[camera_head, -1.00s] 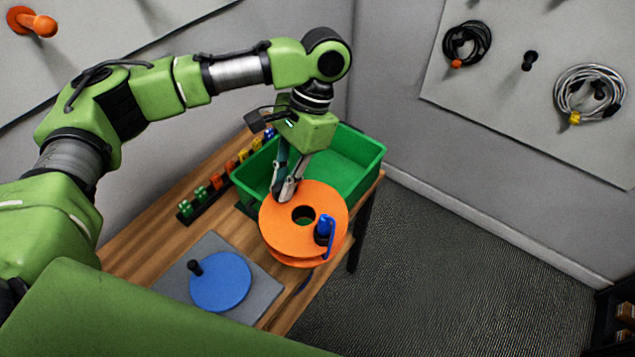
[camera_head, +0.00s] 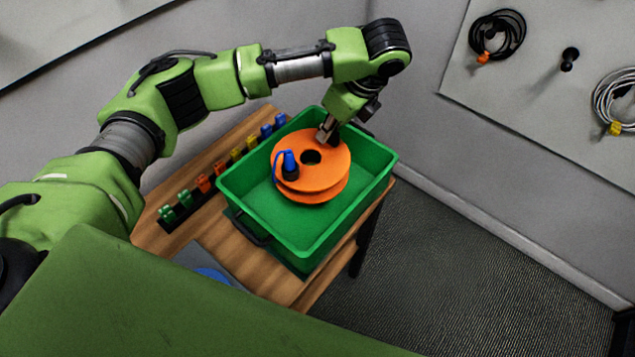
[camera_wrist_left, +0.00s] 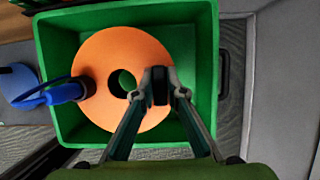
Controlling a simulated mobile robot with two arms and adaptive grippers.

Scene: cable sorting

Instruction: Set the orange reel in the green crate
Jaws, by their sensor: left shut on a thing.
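The orange reel (camera_head: 325,172) is within the outline of the green crate (camera_head: 308,248), toward its back. A blue plug (camera_head: 290,165) with a short cable loop is on the reel's left side. My left gripper (camera_head: 328,130) is shut on the reel's back edge. In the left wrist view the gripper (camera_wrist_left: 160,88) reaches over the orange reel (camera_wrist_left: 100,62), inside the walls of the green crate (camera_wrist_left: 44,62). I cannot tell whether the reel touches the crate floor. My right gripper is not in view.
A black rack with several coloured connectors (camera_head: 205,184) stands left of the crate on the wooden table (camera_head: 150,238). A blue disc (camera_head: 212,275) on a grey mat (camera_head: 198,258) is at the front left. Coiled cables (camera_head: 497,36) hang on the right wall panel.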

